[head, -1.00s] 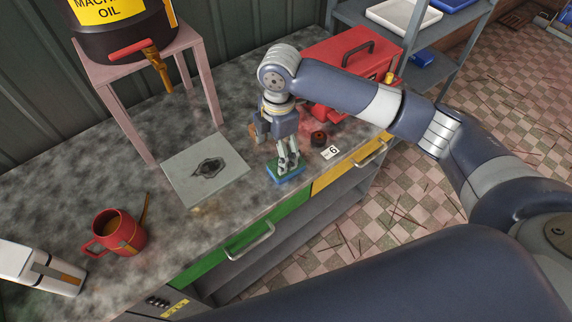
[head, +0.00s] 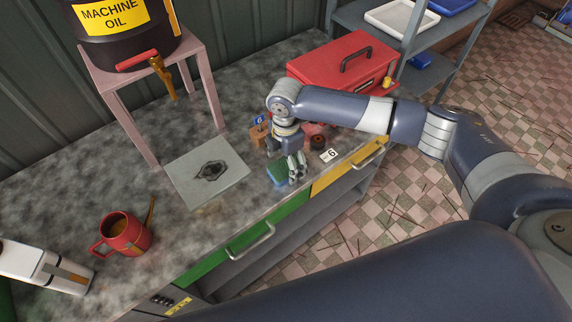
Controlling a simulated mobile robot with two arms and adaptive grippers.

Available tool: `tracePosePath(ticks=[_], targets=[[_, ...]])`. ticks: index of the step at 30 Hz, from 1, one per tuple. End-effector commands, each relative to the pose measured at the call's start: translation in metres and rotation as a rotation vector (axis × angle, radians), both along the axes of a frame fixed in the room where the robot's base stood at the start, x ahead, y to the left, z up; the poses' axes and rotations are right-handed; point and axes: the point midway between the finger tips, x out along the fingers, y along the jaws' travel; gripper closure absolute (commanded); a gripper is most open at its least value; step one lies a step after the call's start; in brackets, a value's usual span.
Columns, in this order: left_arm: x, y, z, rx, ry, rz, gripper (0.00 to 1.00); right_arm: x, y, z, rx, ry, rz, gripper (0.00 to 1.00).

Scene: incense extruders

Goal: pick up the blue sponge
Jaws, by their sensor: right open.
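The blue sponge (head: 278,175), with a green top layer, lies flat on the speckled grey counter near its front edge. In the head view my right gripper (head: 298,171) is low at the sponge's right side, with its fingers open. The fingers overlap the sponge's right end in the picture. I cannot tell whether they touch it. Part of the sponge is hidden behind them.
A red toolbox (head: 340,68) stands behind my right arm. A grey plate (head: 207,172), red mug (head: 124,234) and white device (head: 45,266) stand leftward. An oil drum (head: 120,30) is at the back.

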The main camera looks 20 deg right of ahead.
Motion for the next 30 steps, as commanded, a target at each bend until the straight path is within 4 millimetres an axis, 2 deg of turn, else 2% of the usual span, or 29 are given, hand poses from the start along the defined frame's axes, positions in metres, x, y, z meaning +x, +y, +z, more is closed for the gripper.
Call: tracePosePath(ticks=[4, 11, 12, 18, 30], targets=[[0.0002, 0.0001, 0.0040, 0.000, 0.000, 0.000, 0.39, 0.0003, -0.0002, -0.0129, -0.001, 0.000, -0.002, 0.22], [0.0000, 0.0000, 0.0033, 0.000, 0.000, 0.000, 0.39, 0.0004, 0.0000, -0.0152, 0.000, -0.001, 0.000, 0.22], [0.0000, 0.0000, 0.0033, 0.000, 0.000, 0.000, 0.39, 0.0004, 0.0000, -0.0151, 0.000, -0.001, 0.000, 0.29], [-0.0001, 0.0001, 0.0033, 0.000, 0.000, 0.000, 0.39, 0.0004, -0.0001, -0.0149, 0.000, -0.001, -0.001, 0.53], [-0.0005, 0.0000, 0.0027, 0.000, 0.001, 0.000, 0.39, 0.0006, -0.0002, -0.0143, 0.001, -0.002, -0.001, 0.55]])
